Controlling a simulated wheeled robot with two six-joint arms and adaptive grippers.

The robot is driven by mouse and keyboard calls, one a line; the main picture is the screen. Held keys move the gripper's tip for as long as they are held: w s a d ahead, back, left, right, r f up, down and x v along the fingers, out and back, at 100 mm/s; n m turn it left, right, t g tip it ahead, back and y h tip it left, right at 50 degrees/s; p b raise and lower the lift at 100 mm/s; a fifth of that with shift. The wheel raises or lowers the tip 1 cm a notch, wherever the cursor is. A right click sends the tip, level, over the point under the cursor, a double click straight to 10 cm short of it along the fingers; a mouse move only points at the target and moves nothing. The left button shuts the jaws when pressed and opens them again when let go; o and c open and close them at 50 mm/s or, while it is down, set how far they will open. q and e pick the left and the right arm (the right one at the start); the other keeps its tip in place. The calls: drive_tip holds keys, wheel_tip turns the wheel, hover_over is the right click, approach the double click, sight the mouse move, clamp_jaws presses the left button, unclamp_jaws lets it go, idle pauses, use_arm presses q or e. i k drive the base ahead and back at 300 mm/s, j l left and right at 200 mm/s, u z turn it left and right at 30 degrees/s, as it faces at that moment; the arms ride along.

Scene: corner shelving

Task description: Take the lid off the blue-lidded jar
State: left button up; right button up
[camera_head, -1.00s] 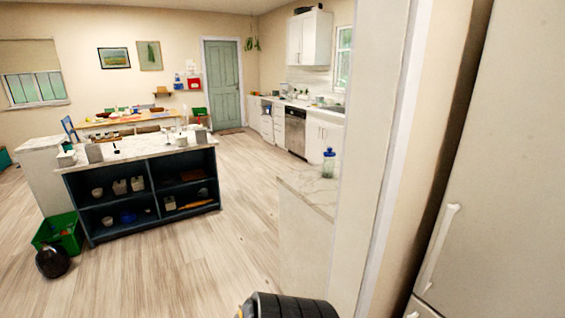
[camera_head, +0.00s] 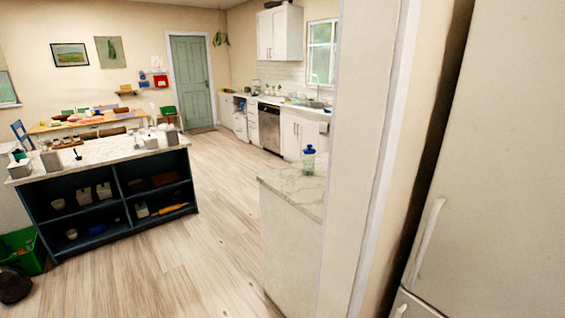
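The blue-lidded jar (camera_head: 308,161) stands upright on a pale marble-topped counter (camera_head: 290,186), right of the picture's middle. Its body is clear and its blue lid (camera_head: 309,149) is on top. The jar is some way ahead of me, and nothing touches it that I can see. Neither of my grippers is in view.
A wall edge (camera_head: 365,160) and a fridge (camera_head: 480,180) stand close on the right. A dark-blue island (camera_head: 110,195) with open shelves stands on the left, with a green crate (camera_head: 22,250) beside it. The wooden floor (camera_head: 200,250) between island and counter is clear.

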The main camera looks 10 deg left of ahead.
sight(309, 150)
drive_tip(key=z, duration=0.6)
drive_tip(key=i+j+z, duration=0.2)
drive_tip(key=j+z, duration=0.2)
drive_tip(key=j, duration=0.2)
drive_tip(key=i+j+z, duration=0.15)
drive_tip(key=j+z, duration=0.25)
drive_tip(key=j, duration=0.25)
drive_tip(key=j+z, duration=0.35)
drive_tip(key=j, duration=0.3)
